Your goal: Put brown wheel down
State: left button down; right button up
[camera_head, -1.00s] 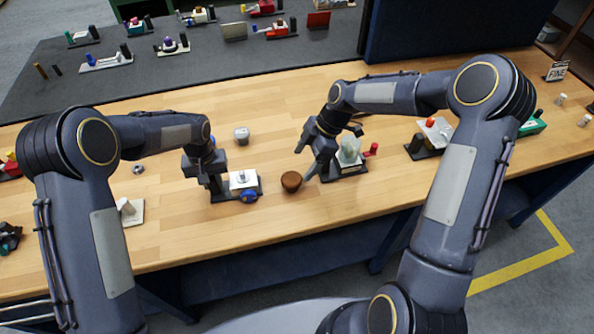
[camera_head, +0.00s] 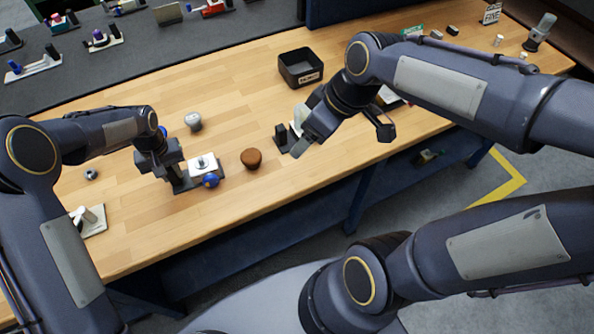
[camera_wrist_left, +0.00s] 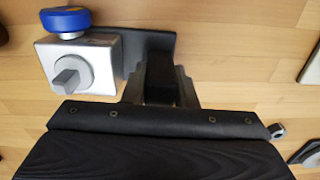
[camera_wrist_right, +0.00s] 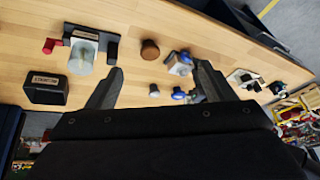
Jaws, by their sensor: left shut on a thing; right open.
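The brown wheel (camera_head: 251,158) rests on the wooden table, right of the small white-and-grey valve unit (camera_head: 203,163) with a blue knob (camera_head: 210,180). My right gripper (camera_head: 346,137) is open and empty above the table, right of the brown wheel and apart from it. In the right wrist view the brown wheel (camera_wrist_right: 150,49) lies on the table beyond the spread fingertips (camera_wrist_right: 160,76). My left gripper (camera_head: 176,178) is shut on the black upright of the valve unit. The left wrist view shows its fingers (camera_wrist_left: 161,80) closed there, beside the unit's grey stem (camera_wrist_left: 68,80).
A grey knob (camera_head: 193,121) stands behind the valve unit. A black bin (camera_head: 301,68) stands at the back. Another unit with a pale cylinder (camera_wrist_right: 81,55) and red knob (camera_wrist_right: 48,46) is partly hidden by my right gripper in the head view. Bare table lies around the brown wheel.

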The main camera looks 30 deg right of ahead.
pick_arm(q)
jog(key=shift+s, duration=0.1)
pick_arm(e)
jog(key=s+a+f+m+t, duration=0.1)
jog(key=s+m+t, duration=0.1)
jog(key=s+m, duration=0.5)
jog(key=s, duration=0.3)
jog(key=shift+a+m+y, duration=0.15)
jog(key=shift+m+y, duration=0.15)
jog(key=shift+w, duration=0.1)
pick_arm(q)
jog(key=c, duration=1.1)
grip_release()
